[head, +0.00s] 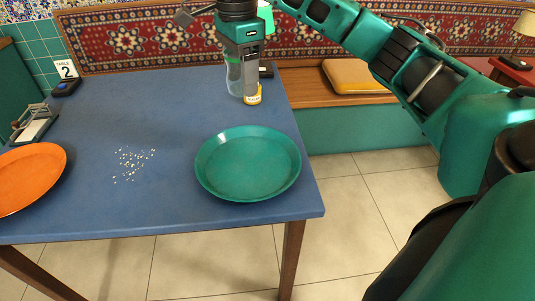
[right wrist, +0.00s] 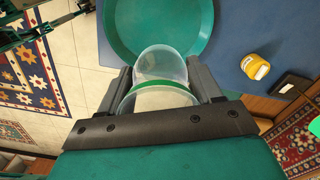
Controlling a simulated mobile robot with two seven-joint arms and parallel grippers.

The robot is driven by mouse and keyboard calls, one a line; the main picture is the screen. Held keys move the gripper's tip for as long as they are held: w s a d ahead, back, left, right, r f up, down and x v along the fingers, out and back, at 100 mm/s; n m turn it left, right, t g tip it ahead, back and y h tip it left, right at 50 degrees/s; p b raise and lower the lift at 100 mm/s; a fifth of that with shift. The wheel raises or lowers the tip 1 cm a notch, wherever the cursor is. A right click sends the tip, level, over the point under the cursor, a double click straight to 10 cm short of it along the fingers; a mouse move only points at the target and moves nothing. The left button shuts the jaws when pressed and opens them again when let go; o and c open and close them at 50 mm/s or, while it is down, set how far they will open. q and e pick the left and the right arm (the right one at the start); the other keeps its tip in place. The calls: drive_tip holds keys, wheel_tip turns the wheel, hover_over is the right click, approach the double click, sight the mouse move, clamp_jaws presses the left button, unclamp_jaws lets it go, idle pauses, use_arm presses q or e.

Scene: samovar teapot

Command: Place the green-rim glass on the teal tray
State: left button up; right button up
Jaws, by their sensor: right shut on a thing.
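The green-rim glass (head: 234,78) is clear and stands near the far right corner of the blue table in the head view. My right gripper (head: 238,57) is shut on it from above. In the right wrist view the glass (right wrist: 160,65) sits between the two fingers, with its green band showing close to the palm. Whether its base touches the table is hard to tell. The teal tray (head: 248,165) is round and empty, nearer the front right of the table. Part of it shows beyond the glass in the right wrist view (right wrist: 118,28). My left gripper is not in view.
White crumbs (head: 133,163) lie mid-table. An orange tray (head: 30,178), a napkin holder (head: 35,125) and a table sign (head: 66,72) are on the left. The table between the jar and teal tray is clear.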

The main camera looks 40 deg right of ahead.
sight(249, 164)
drive_tip(key=shift+s+f, duration=0.15)
drive_tip(key=shift+s, duration=0.05)
wheel_tip(249, 164, down, 20)
drive_tip(key=b, duration=0.3)
drive_tip(key=shift+b, duration=0.4)
drive_tip(key=o, duration=1.1)
wheel_tip(249, 164, up, 12)
drive_tip(key=p, duration=0.2)
